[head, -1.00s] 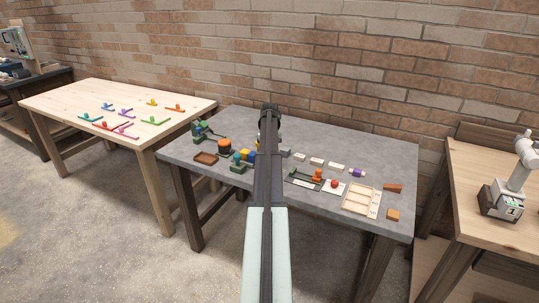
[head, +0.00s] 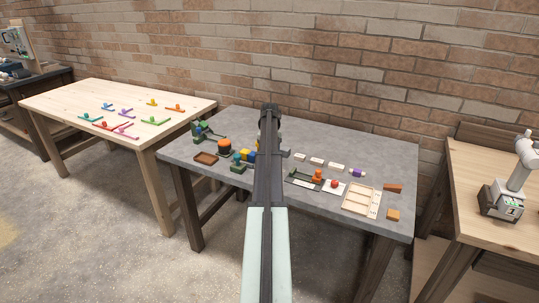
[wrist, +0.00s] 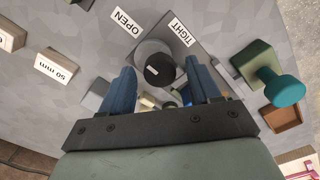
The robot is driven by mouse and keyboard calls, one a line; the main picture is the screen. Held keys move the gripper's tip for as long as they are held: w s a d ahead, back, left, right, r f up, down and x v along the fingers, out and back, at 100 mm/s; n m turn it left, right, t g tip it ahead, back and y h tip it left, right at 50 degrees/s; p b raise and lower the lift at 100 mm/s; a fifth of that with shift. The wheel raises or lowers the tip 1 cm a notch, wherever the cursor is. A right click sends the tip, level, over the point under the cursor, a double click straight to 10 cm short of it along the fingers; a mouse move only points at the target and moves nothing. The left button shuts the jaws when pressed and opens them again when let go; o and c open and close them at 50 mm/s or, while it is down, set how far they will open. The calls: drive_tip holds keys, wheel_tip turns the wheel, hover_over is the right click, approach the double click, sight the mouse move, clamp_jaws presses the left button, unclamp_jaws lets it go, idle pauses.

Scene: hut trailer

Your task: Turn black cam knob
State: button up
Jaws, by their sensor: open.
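The black cam knob (wrist: 159,70) shows in the wrist view as a round black cap with a small pale mark. It is on a grey plate (wrist: 190,49) with the labels OPEN (wrist: 127,22) and TIGHT (wrist: 180,33). My gripper (wrist: 160,66) is open, with one blue finger on each side of the knob in the picture. I cannot tell whether either finger touches it. In the head view my arm covers the knob, and the end of my arm is over the grey table (head: 222,178).
In the wrist view, a teal knob on a green block (wrist: 268,78) and a brown tray (wrist: 282,117) are at the right. A block marked 50 mm (wrist: 57,67) is at the left. The head view shows an orange-topped piece (head: 225,147) left of my arm and a partitioned tray (head: 361,198) at the right.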

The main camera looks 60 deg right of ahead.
drive_tip(key=shift+r, duration=0.1)
wheel_tip(320, 180, up, 14)
idle(0.5)
drive_tip(key=shift+f, duration=0.2)
